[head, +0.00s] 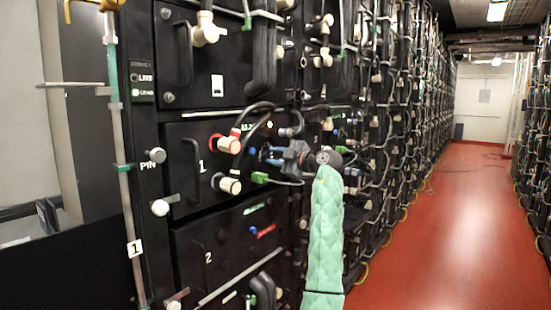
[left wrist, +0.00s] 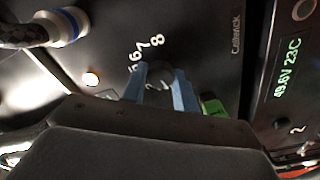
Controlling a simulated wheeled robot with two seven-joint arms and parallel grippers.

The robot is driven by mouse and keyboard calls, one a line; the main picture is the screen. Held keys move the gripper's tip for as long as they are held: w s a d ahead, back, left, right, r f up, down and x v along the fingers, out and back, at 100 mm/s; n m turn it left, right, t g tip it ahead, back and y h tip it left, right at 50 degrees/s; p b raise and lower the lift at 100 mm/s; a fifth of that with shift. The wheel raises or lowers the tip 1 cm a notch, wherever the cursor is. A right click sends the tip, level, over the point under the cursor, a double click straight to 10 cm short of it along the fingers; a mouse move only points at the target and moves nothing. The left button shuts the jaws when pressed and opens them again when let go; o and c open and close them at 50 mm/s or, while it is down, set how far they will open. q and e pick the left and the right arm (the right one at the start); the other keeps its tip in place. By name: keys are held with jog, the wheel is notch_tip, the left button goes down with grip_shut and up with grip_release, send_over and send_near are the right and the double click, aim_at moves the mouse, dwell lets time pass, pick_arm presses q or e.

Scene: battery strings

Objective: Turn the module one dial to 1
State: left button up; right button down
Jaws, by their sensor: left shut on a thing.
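Module one (head: 180,185), a black box with a white "1", sits in the rack at the left of the head view. My left gripper (head: 268,156), on the green-sleeved arm, is at the right part of its front. The left wrist view shows the gripper's two blue fingers (left wrist: 161,88) shut on the dial (left wrist: 158,76), one on each side. White numbers 5, 6, 7 and 8 arc around the dial's far side. The fingers and the gripper body hide the rest of the scale, and I cannot tell where the dial points. My right gripper is not in view.
Thick cables with a red-ringed connector (head: 227,144) and a white connector (head: 229,185) hang close to the gripper. Module two (head: 200,262) is below. A lit readout (left wrist: 288,68) shows about 49.6V 23C. The red aisle floor (head: 455,220) at right is clear.

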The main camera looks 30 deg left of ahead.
pick_arm(q)
jog(key=shift+f, duration=0.1)
jog(key=o, duration=1)
jog(key=shift+c, duration=0.2)
jog(key=d, duration=0.7)
jog(key=shift+s+d, duration=0.3)
jog(key=shift+d, duration=0.1)
